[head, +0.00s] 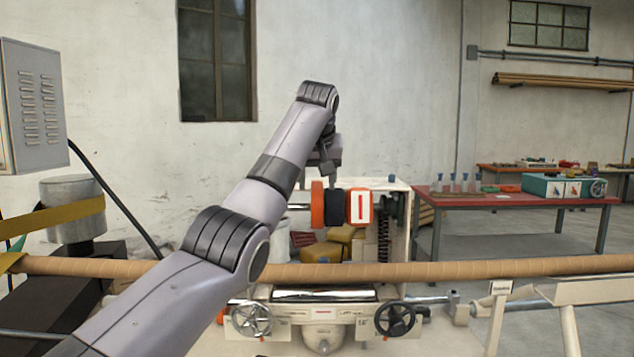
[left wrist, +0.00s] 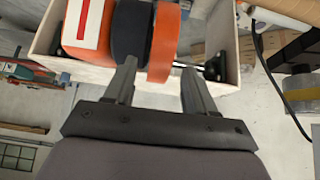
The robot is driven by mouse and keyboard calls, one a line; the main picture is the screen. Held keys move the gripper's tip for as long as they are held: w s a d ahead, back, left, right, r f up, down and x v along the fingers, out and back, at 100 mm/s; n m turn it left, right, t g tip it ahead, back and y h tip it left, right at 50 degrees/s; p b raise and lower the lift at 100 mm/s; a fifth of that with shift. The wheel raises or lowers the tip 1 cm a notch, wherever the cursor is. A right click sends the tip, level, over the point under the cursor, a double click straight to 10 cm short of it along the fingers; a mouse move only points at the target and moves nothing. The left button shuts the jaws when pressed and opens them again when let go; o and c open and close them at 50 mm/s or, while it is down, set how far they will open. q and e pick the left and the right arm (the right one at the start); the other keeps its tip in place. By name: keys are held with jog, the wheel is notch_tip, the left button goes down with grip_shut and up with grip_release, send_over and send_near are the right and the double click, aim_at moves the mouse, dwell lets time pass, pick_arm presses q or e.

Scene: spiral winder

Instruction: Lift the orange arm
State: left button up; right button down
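The orange arm (head: 317,204) is a rounded orange piece at the left end of a dark cylinder (head: 333,202) on the winder. An orange block (head: 360,207) with a white, red-marked plate sits to its right. My left gripper (head: 325,172) hangs just above the orange arm in the head view. In the left wrist view the left gripper (left wrist: 158,68) has its two fingers spread apart. My right gripper is out of view.
A long brown tube (head: 450,268) crosses the front of the winder, with a steel roller (head: 323,294) and handwheels below it. A grey cabinet (head: 32,105) hangs at the left. A red table (head: 500,200) stands at the right.

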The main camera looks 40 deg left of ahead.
pick_arm(q)
jog(key=shift+f, duration=0.15)
jog(key=b+v, duration=0.1)
jog(key=v, duration=0.6)
dwell(0.7)
